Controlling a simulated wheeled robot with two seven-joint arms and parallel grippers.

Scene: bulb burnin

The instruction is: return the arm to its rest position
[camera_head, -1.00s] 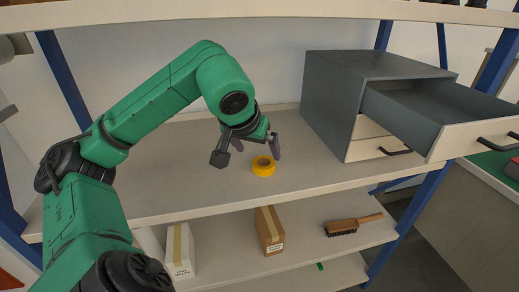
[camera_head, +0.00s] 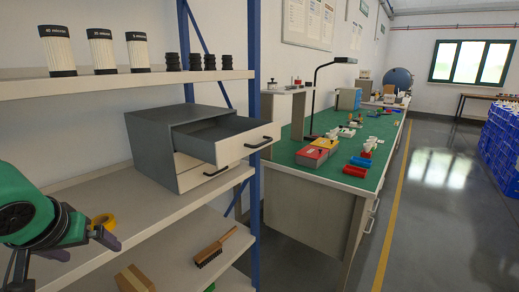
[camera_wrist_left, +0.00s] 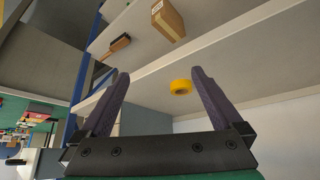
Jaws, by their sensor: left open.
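My left arm comes in at the left edge of the head view. Its gripper (camera_head: 92,232) is over the middle shelf board, with dark purple fingers. In the left wrist view the gripper (camera_wrist_left: 160,78) is open, its two fingers wide apart with nothing held between them. A yellow tape roll (camera_head: 103,220) lies on the shelf board, close to the fingers in the head view and partly covered by them. In the left wrist view the tape roll (camera_wrist_left: 181,87) shows beyond the fingers, apart from them. My right gripper is not in view.
A grey drawer cabinet (camera_head: 150,150) stands on the same shelf, its top drawer (camera_head: 228,147) pulled out. A brush (camera_head: 215,247) and a cardboard box (camera_head: 134,281) are on the shelf below. White-and-black cylinders (camera_head: 103,50) stand above. A green-topped workbench (camera_head: 300,167) is to the right.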

